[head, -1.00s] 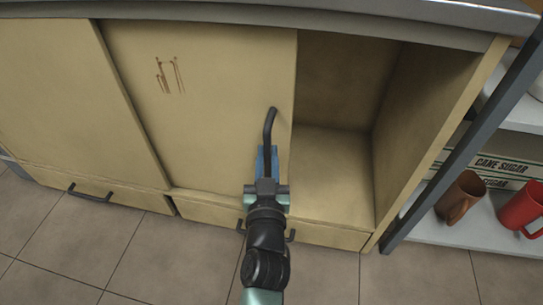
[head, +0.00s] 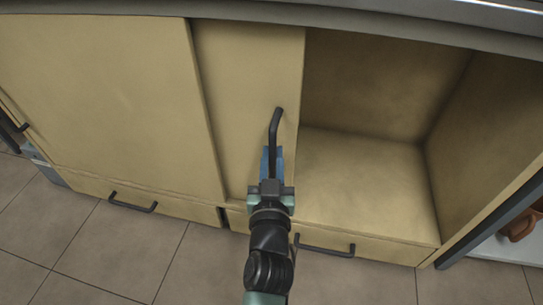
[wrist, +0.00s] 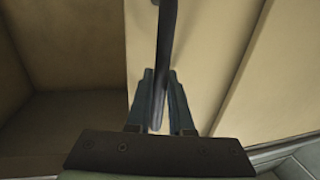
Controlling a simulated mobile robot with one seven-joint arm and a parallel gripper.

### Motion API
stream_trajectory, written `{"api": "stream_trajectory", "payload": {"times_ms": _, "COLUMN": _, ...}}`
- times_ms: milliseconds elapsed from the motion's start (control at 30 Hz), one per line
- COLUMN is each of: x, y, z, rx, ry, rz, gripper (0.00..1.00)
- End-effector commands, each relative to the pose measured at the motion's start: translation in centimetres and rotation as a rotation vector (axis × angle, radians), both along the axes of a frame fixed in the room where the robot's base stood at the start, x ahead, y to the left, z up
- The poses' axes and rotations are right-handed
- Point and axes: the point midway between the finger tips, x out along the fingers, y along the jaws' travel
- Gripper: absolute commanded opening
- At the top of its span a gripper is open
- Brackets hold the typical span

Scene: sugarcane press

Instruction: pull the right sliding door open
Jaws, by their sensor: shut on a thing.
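The right sliding door (head: 245,75) is a pale wooden panel, partly tucked behind the left door (head: 105,85). To its right the cabinet opening shows an empty compartment (head: 365,165). The door's dark bar handle (head: 275,128) stands upright near its right edge. My gripper (head: 271,160) is shut on the lower part of this handle, with its blue fingers on either side of the bar. In the wrist view the handle (wrist: 165,50) runs down between the two fingertips (wrist: 160,85).
Drawers with dark handles (head: 133,203) (head: 325,246) run below the doors. A grey countertop edge (head: 400,45) overhangs the cabinet. A dark post (head: 490,230) and a shelf with a brown mug (head: 518,226) stand at the right. The tiled floor (head: 120,245) in front is clear.

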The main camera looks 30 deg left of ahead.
Motion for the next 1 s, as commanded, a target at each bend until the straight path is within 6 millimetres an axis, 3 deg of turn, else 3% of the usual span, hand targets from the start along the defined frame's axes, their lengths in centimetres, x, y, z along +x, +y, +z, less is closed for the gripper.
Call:
{"api": "stream_trajectory", "payload": {"times_ms": 200, "x": 0.0, "y": 0.0, "z": -0.1, "rx": -0.001, "ry": 0.003, "rz": 0.001, "gripper": 0.00}}
{"api": "stream_trajectory", "payload": {"times_ms": 233, "x": 0.0, "y": 0.0, "z": -0.1, "rx": -0.001, "ry": 0.003, "rz": 0.000, "gripper": 0.23}}
{"api": "stream_trajectory", "payload": {"times_ms": 400, "x": 0.0, "y": 0.0, "z": -0.1, "rx": 0.000, "ry": 0.002, "rz": 0.000, "gripper": 0.50}}
{"api": "stream_trajectory", "payload": {"times_ms": 767, "x": -0.4, "y": -0.2, "z": -0.1, "rx": 0.001, "ry": 0.002, "rz": 0.000, "gripper": 0.50}}
{"api": "stream_trajectory", "payload": {"times_ms": 1000, "x": -3.4, "y": -1.7, "z": -0.1, "rx": 0.001, "ry": 0.005, "rz": 0.001, "gripper": 0.50}}
